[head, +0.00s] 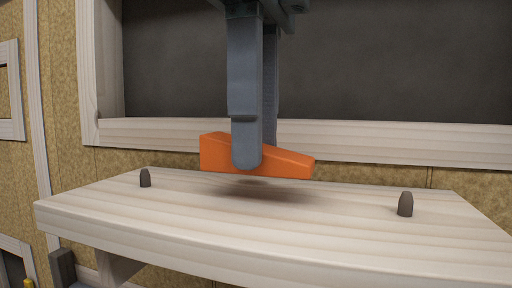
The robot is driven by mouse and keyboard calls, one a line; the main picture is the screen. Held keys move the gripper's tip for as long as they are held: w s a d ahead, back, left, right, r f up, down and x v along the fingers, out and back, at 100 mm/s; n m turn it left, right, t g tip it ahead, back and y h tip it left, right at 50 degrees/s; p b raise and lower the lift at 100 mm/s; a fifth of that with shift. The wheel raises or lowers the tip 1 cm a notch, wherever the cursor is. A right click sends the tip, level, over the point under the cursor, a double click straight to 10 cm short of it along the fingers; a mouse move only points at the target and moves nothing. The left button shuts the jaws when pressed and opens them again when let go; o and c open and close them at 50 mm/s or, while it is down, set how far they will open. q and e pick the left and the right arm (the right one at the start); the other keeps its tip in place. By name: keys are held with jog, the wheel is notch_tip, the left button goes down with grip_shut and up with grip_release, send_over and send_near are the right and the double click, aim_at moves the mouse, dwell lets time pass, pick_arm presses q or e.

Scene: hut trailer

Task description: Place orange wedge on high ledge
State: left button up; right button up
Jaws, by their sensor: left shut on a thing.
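An orange wedge (290,163) is held between the fingers of my left gripper (252,158), which comes down from the top of the head view. The wedge lies roughly level, with its thick end to the left and its thin end to the right. It is just above the pale wooden ledge (190,225), with a shadow under it; a small gap seems to show, but I cannot tell for sure whether it touches. One finger hides the wedge's middle. My right gripper is not in view.
Two dark pegs stand up from the ledge, one at the left (145,178) and one at the right (405,205). A white wooden window frame (390,141) with a dark pane (400,65) is behind. The ledge top between the pegs is otherwise clear.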

pick_arm(q)
notch_tip(320, 180, down, 2)
jog(key=shift+f+p, duration=0.15)
jog(key=shift+p, duration=0.35)
jog(key=shift+f, duration=0.2)
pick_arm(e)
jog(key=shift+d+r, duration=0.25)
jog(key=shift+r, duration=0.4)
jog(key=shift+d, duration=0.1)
pick_arm(q)
jog(key=shift+f, duration=0.2)
jog(key=o, duration=1)
jog(key=shift+r, duration=0.1)
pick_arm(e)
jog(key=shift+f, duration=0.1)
